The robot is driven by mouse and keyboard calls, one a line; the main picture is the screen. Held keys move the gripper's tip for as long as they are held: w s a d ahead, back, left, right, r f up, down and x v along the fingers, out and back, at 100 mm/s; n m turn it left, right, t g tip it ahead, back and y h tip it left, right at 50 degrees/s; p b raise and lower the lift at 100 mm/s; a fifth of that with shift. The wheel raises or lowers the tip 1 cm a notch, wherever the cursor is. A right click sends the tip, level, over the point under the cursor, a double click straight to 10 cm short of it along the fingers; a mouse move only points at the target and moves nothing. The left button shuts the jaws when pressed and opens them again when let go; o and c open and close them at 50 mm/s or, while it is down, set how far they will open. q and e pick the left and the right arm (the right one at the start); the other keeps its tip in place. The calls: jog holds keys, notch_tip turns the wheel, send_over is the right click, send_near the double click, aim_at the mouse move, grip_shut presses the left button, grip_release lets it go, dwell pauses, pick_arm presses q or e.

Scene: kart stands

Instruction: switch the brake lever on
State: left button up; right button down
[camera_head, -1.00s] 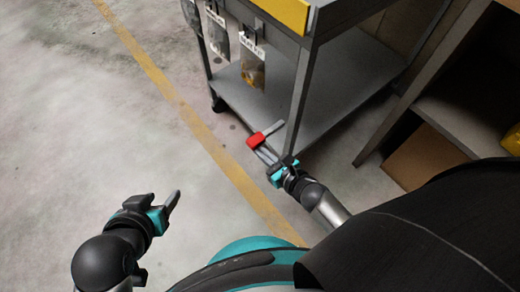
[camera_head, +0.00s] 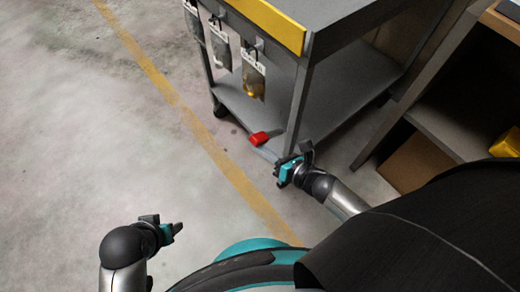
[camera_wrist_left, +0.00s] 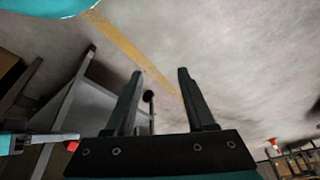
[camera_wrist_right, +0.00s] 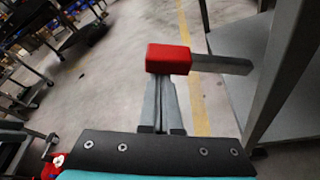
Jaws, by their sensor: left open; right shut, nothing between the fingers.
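The brake lever has a red handle (camera_head: 259,139) low beside the front corner post of the grey kart. In the right wrist view, the red handle (camera_wrist_right: 168,59) lies straight ahead, with its grey bar (camera_wrist_right: 222,64) running right toward the kart post. My right gripper (camera_head: 267,153) is shut and empty, its fingers pointing at the handle. In its wrist view, the fingertips (camera_wrist_right: 160,82) overlap just below the handle; contact cannot be told. My left gripper (camera_head: 179,228) is open and empty over the floor, away from the lever. The handle also shows in the left wrist view (camera_wrist_left: 72,145).
The kart (camera_head: 340,88) has a yellow edge strip (camera_head: 262,22), hanging bags (camera_head: 252,80) and a lower shelf. A shelf unit with a cardboard box (camera_head: 415,165) stands to the right. The floor on the left, with a yellow line (camera_head: 170,92), is clear.

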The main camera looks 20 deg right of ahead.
aim_at(258, 137)
jog(key=r+m, duration=0.1)
jog(key=d+r+y+p, duration=0.1)
jog(key=r+m, duration=0.1)
jog(key=shift+w+d+r+m+y, duration=0.15)
jog(key=shift+w+d+m+y, duration=0.1)
jog(key=shift+w+m+y, duration=0.05)
pick_arm(q)
jog(key=shift+g, duration=0.4)
jog(key=shift+s+a+f+p, duration=0.15)
jog(key=shift+s+f, duration=0.25)
jog(key=shift+f, duration=0.65)
jog(key=shift+s+f+p, duration=0.2)
jog(key=shift+s+f, duration=0.15)
jog(key=shift+f, duration=0.7)
pick_arm(e)
jog(key=shift+w+d+r, duration=0.1)
jog(key=shift+d+r, duration=0.2)
jog(key=shift+r, duration=0.05)
jog(key=shift+w+d+r, duration=0.15)
pick_arm(q)
jog(key=shift+s+f, duration=0.1)
